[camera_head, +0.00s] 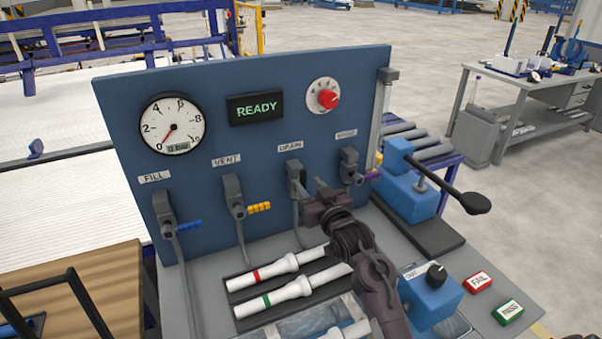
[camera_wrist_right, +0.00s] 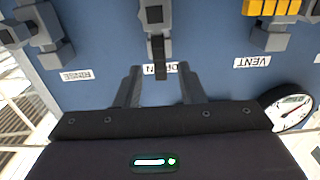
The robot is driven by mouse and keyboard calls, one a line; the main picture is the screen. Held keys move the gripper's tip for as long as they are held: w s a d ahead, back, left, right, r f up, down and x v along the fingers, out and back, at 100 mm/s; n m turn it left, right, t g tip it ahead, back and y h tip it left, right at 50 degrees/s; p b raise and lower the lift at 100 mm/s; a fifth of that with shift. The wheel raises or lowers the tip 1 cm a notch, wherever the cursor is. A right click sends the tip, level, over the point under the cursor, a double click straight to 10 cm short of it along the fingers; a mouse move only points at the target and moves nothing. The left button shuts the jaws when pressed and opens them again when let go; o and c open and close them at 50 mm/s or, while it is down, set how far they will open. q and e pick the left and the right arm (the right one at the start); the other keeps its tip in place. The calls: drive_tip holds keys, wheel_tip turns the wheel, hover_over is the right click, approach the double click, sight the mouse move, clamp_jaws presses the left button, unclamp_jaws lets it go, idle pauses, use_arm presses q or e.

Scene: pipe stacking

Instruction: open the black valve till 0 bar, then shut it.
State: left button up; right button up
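The black valve under the DRAIN label (camera_head: 290,146) shows in the head view as a grey body (camera_head: 295,178), its handle largely hidden by my right gripper (camera_head: 322,198). In the right wrist view, which is upside down, its black handle (camera_wrist_right: 160,62) overlaps the label. My right gripper (camera_wrist_right: 161,88) is open, its two fingers on either side of the handle's line with clear gaps. The handle's exact turn is hard to tell. The pressure gauge (camera_head: 172,124) reads 0 bar with its needle at the low end. My left gripper is not in view.
The FILL valve has a blue handle (camera_head: 189,225), VENT a yellow one (camera_head: 259,207), RINSE a purple one (camera_head: 372,174). A display (camera_head: 256,108) reads READY. White tubes (camera_head: 277,270) lie below the panel. A black lever (camera_head: 473,202) stands at right.

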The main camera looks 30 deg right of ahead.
sight(304, 179)
drive_tip(key=w, duration=0.3)
drive_tip(key=shift+w+d+p, duration=0.1)
drive_tip(key=shift+w+p, duration=0.25)
drive_tip(key=shift+w, duration=0.4)
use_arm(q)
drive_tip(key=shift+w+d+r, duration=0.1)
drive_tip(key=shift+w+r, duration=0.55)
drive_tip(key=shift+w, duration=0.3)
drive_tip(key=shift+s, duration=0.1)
use_arm(e)
drive_tip(key=shift+c, duration=0.2)
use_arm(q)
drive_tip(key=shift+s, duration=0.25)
use_arm(e)
clamp_jaws()
